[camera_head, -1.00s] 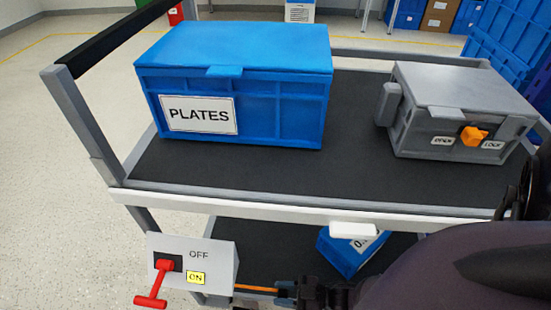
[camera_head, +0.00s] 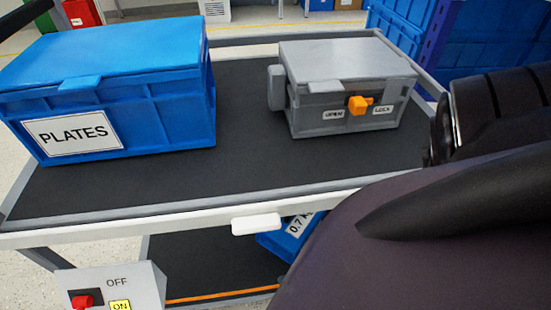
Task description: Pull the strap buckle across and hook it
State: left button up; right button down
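An orange strap (camera_head: 222,295) runs roughly level below the cart's upper shelf, from beside the grey OFF/ON switch box (camera_head: 130,286) towards the right. Its right end is hidden behind my large dark arm (camera_head: 400,235), so I cannot see a buckle or hook there. The switch box carries a red lever (camera_head: 83,301), cut by the bottom edge, and a yellow ON label. Neither gripper's fingers show.
A blue PLATES crate (camera_head: 110,95) stands on the dark upper shelf (camera_head: 235,165). A grey box (camera_head: 345,75) with an orange rotary knob (camera_head: 359,104) between OPEN and LOCK labels stands right. A white block (camera_head: 256,224) sits on the front rail. A blue bin (camera_head: 285,241) is below.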

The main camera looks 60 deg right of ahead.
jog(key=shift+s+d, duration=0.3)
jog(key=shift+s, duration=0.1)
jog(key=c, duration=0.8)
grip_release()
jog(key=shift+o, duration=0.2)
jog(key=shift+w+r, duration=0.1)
